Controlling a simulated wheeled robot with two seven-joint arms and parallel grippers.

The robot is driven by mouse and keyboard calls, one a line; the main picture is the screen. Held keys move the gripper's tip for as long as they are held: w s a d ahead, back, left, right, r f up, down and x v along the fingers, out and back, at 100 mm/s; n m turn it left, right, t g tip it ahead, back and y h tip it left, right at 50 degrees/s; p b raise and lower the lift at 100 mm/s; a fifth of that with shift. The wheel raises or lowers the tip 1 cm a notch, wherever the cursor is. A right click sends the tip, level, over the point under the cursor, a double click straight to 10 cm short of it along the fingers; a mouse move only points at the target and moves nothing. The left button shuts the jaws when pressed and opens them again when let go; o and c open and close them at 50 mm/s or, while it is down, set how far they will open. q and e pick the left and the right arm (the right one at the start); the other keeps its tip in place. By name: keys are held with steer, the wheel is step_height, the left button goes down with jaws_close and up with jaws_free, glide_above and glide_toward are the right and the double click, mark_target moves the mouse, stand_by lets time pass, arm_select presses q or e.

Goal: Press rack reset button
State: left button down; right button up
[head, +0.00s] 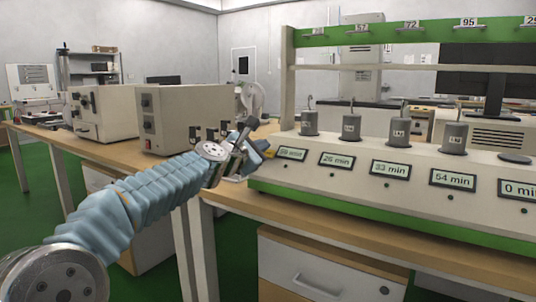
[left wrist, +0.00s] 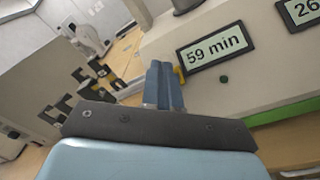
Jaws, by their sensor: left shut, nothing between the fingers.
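The white and green test rack (head: 360,207) stands on the bench, with a row of timer displays reading 59, 26, 33, 54 and 0 min. Small round green buttons sit below the displays, such as the one under 33 min (head: 387,185). In the left wrist view, a green button (left wrist: 224,79) sits below the 59 min display (left wrist: 213,49). My left gripper (head: 266,149) is at the rack's left end, by the 59 min display. Its blue fingers (left wrist: 164,82) are shut and empty, left of that button; whether they touch the rack is unclear. My right gripper is out of view.
Grey weights (head: 398,128) with hooks stand along the rack top, under a shelf with number tags (head: 412,25). Beige instrument boxes (head: 187,115) stand on the bench to the left. A drawer cabinet (head: 325,268) is below the bench.

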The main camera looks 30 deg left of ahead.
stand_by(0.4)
arm_select(q)
steer(key=shift+w+f, duration=0.3)
steer(key=shift+w+f+b, duration=0.25)
steer(key=shift+f+b, duration=0.05)
stand_by(0.9)
steer(key=shift+r, duration=0.1)
steer(key=shift+s+r+p, duration=0.35)
steer(key=shift+s+r, duration=0.15)
steer(key=shift+s, duration=0.05)
steer(key=shift+r, duration=0.1)
steer(key=s+r+p, duration=0.2)
steer(key=s+r, duration=0.1)
steer(key=shift+s+a+r, duration=0.1)
steer(key=shift+s+r, duration=0.05)
steer(key=shift+r, duration=0.1)
stand_by(1.0)
